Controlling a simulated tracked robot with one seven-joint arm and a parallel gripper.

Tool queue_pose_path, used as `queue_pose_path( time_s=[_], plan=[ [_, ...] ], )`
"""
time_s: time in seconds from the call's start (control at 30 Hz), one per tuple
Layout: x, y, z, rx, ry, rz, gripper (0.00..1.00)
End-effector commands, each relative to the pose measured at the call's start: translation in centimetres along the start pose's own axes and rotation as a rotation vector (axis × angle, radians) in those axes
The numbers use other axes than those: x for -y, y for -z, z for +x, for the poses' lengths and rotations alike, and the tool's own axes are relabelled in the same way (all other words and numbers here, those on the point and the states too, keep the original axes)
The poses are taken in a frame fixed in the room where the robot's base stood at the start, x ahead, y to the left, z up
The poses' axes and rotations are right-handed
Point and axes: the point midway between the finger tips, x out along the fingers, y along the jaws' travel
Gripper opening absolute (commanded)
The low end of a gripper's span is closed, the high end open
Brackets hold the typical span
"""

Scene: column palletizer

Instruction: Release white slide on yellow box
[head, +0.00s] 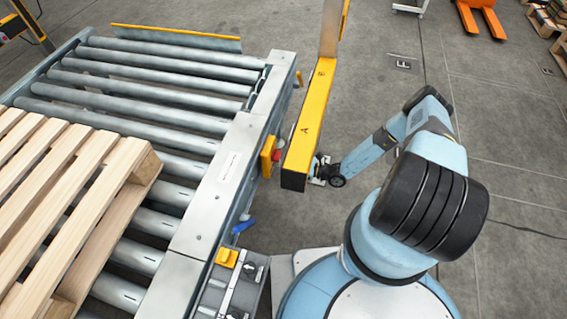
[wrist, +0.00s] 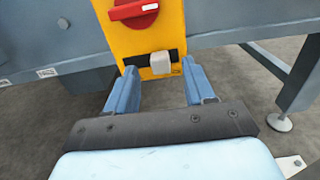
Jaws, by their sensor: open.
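The yellow box (wrist: 171,22) is mounted on the grey conveyor side in the wrist view, with a red rotary knob (wrist: 134,9) on its face. The white slide (wrist: 160,63) sits below the knob on a dark slot, a little right of the slot's middle. My gripper (wrist: 159,68) is open, with one blue finger to the left of the slide and one to the right. Gaps show between both fingers and the slide. In the head view, the yellow box (head: 267,156) is at the conveyor's right side, the slide cannot be made out, and my gripper (head: 318,171) is partly hidden by a yellow post.
The yellow post (head: 308,115) stands between my arm and the conveyor in the head view. Wooden pallets (head: 60,180) lie on the roller conveyor (head: 150,90). A support leg (wrist: 295,85) is at the right in the wrist view. Open floor lies right of my arm.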

Motion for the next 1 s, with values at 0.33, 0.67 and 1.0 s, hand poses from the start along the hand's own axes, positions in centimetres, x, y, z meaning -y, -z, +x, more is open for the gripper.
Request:
queue_pose_path(
  time_s=[0.33,0.67,1.0],
  plan=[
    [-0.1,0.0,3.4,0.001,-0.001,-0.001,0.53],
    [0.0,0.0,3.5,0.001,0.000,0.000,0.52],
    [0.0,0.0,3.5,0.001,0.000,0.000,0.20]
  ],
)
